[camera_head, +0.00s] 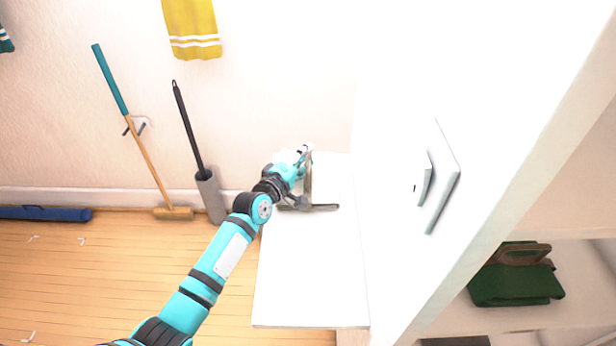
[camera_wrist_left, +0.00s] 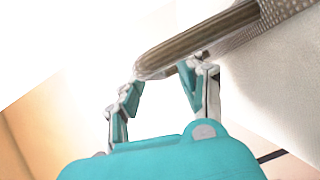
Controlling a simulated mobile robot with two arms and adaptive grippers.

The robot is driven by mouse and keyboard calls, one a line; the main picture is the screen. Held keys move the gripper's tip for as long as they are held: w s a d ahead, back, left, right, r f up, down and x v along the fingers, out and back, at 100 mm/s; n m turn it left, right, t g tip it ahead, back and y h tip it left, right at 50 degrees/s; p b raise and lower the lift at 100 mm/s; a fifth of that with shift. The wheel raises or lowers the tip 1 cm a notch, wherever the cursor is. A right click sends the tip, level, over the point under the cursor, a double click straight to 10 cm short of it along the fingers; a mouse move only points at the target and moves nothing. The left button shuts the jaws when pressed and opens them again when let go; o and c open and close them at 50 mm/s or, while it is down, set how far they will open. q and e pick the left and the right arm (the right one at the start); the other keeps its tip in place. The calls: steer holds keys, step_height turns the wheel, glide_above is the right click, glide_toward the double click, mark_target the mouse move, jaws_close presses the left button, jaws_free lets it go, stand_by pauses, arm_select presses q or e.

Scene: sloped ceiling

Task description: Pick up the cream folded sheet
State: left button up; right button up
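I cannot clearly pick out the cream folded sheet; the pale surfaces near my left gripper are washed out. My left gripper (camera_head: 301,160) is over the far end of a white tabletop (camera_head: 310,285), beside an upright thin grey-brown piece (camera_head: 308,182) with a flat foot. In the left wrist view, the fingers (camera_wrist_left: 160,92) are spread apart with nothing clearly held between them. A brown, rounded bar-like thing (camera_wrist_left: 195,40) with a meshed part crosses close beyond the fingertips; whether they touch it is unclear. My right gripper is out of view.
A yellow towel (camera_head: 192,28) hangs above. A tall white panel rises at right, with a green bag (camera_head: 515,283) on a shelf beyond.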

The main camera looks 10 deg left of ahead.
arm_select(q)
steer(key=shift+c, duration=0.2)
jaws_close()
steer(key=shift+r, duration=0.1)
